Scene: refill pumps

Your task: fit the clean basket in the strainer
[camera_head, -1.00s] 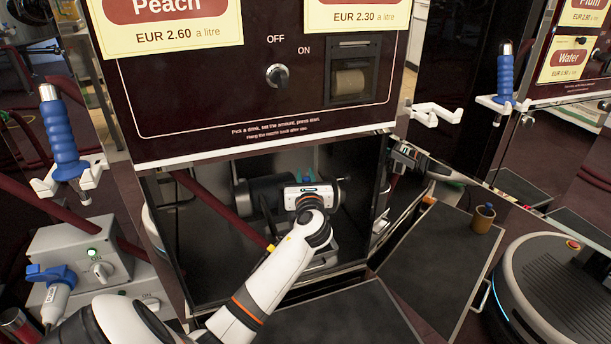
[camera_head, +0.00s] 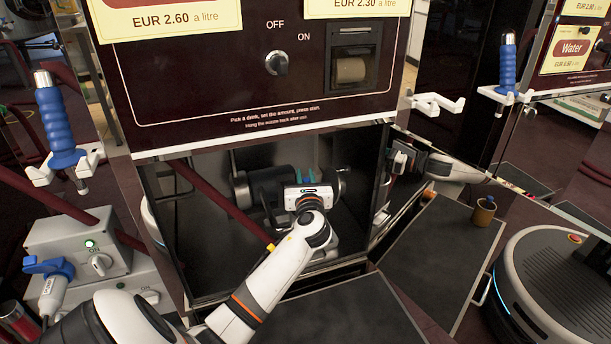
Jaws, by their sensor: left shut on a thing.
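My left gripper (camera_head: 309,181) is inside the open lower cabinet of the pump, in front of dark cylindrical pump parts (camera_head: 257,187). Its own body hides most of what it is shut on; small blue and green bits (camera_head: 308,172) show just above it. I cannot tell whether they are the basket. The strainer cannot be made out clearly behind my gripper and wrist. My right gripper (camera_head: 399,160) is at the right edge of the cabinet opening, its arm coming in from the right. Its jaws are too small to read.
A dark flat panel (camera_head: 440,255) lies right of the cabinet, with a brown cup (camera_head: 484,211) on it. A round grey machine (camera_head: 550,280) stands far right. A grey switch box (camera_head: 85,245) and a blue-handled nozzle (camera_head: 56,125) are at the left. A dark red hose crosses the opening.

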